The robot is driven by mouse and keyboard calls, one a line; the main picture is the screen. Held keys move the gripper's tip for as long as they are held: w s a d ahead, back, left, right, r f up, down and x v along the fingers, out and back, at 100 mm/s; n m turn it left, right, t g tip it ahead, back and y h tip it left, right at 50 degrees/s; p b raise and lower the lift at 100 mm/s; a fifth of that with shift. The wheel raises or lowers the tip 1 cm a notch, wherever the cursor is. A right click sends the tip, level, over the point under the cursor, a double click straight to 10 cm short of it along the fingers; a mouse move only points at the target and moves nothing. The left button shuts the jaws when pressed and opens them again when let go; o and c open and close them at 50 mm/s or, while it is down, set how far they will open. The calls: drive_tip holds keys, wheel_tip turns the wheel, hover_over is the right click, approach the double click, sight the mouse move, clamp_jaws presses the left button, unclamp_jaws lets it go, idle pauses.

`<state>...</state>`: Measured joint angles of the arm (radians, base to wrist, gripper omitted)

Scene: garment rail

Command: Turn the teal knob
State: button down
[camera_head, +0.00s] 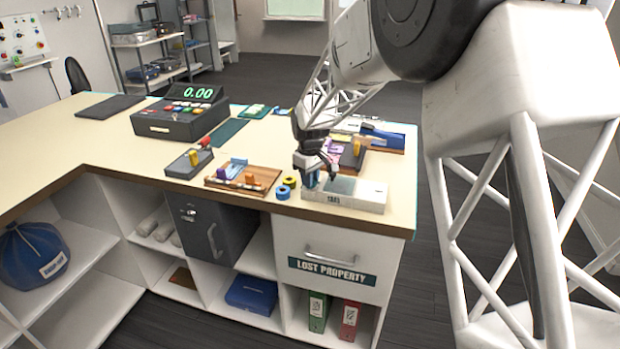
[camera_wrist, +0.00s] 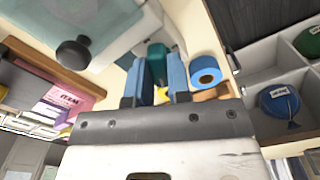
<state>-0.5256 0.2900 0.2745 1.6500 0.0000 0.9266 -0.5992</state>
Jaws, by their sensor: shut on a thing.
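The teal knob (camera_wrist: 156,56) shows in the wrist view between the two blue fingers of my gripper (camera_wrist: 161,77), which is shut on it. The knob sits at the side of a pale box-like device (camera_wrist: 178,28). In the head view this white device (camera_head: 371,197), with a teal-grey top and dark lettering on its front, stands at the counter's near right corner. My gripper (camera_head: 312,180) reaches down over its left end there. The knob is mostly hidden in the head view, so its turn angle cannot be read.
Blue and yellow tape rolls (camera_head: 284,190) lie just left of the device; the blue roll (camera_wrist: 206,72) is close beside my fingers. A wooden tray (camera_head: 214,181) and a cash register (camera_head: 180,118) stand further left. A dark round knob (camera_wrist: 73,54) shows in the wrist view.

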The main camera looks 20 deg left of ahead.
drive_tip(key=m, duration=1.2)
drive_tip(key=shift+m, duration=0.3)
idle(0.3)
drive_tip(key=c, duration=1.1)
unclamp_jaws()
drive_tip(key=shift+o, duration=0.2)
drive_tip(key=shift+r, duration=0.15)
wheel_tip(320, 180, up, 7)
drive_tip(key=shift+f, duration=0.1)
drive_tip(key=shift+r, duration=0.4)
